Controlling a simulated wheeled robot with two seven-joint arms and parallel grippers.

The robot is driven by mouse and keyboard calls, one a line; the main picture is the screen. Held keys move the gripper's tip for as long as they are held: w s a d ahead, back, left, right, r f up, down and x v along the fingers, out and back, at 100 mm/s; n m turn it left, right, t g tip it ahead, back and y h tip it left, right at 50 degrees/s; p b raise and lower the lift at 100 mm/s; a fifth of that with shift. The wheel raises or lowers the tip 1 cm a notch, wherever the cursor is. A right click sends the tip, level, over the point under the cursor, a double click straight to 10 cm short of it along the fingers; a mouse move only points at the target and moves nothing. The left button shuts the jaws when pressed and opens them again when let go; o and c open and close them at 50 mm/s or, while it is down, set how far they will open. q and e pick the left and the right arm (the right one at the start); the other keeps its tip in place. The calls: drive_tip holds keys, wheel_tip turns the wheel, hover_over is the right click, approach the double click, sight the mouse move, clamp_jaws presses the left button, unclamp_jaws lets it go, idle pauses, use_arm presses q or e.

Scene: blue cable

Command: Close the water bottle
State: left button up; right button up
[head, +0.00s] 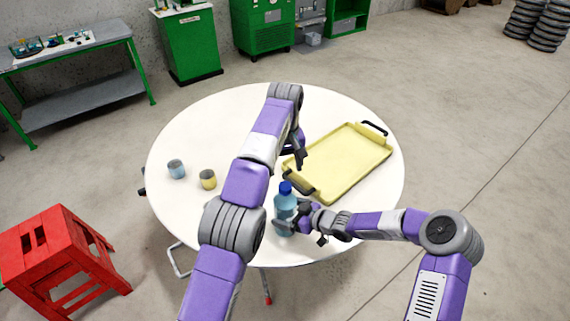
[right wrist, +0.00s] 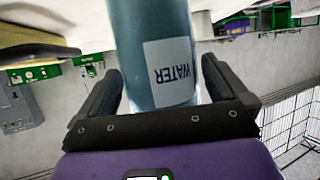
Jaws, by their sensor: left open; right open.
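The teal water bottle (head: 284,213) stands upright near the front edge of the round white table (head: 222,108). A dark blue cap (head: 285,188) shows at its top; I cannot tell whether it is tight. My right gripper (head: 292,222) is open beside the bottle, low on its body. In the right wrist view the bottle (right wrist: 150,40), with an upside-down WATER label, stands between the two spread fingers, with gaps at the sides. My left gripper (head: 301,160) is open and empty, pointing down behind the bottle, near the tray; its arm hides part of it.
A yellow tray (head: 350,165) with dark handles lies on the table's right side. A blue cup (head: 176,169) and a yellow cup (head: 208,180) stand at the left. A red stool (head: 62,255) is on the floor. The table's back left is clear.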

sight(295, 214)
drive_tip(key=p+v, duration=0.1)
drive_tip(key=v, duration=0.5)
drive_tip(key=shift+s+d, duration=0.15)
